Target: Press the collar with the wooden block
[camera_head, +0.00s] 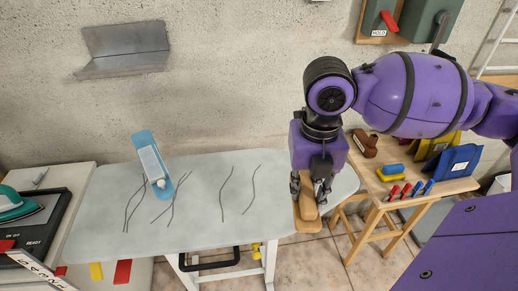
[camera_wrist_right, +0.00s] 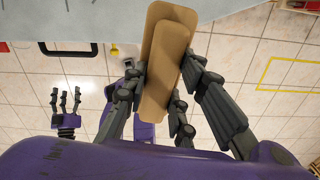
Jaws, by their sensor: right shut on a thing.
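The wooden block (camera_head: 307,207) is a light brown bar at the right end of the pale pressing board (camera_head: 210,190). My right gripper (camera_head: 311,187) reaches down from above and is shut on it. In the right wrist view the block (camera_wrist_right: 164,75) is between the dark fingers, over a second flat wooden piece (camera_wrist_right: 176,15). I cannot tell whether the two touch. A blue strip with a white piece on it (camera_head: 151,162) lies at the board's back left; I cannot tell if this is the collar. My left gripper (camera_wrist_right: 66,103) is in the right wrist view, empty, fingers spread.
Dark wavy lines mark the board top, which is otherwise clear between the blue strip and the block. A teal iron (camera_head: 18,205) stands at the far left. A wooden side table (camera_head: 400,205) with tools is at the right. A metal shelf (camera_head: 125,48) is on the wall.

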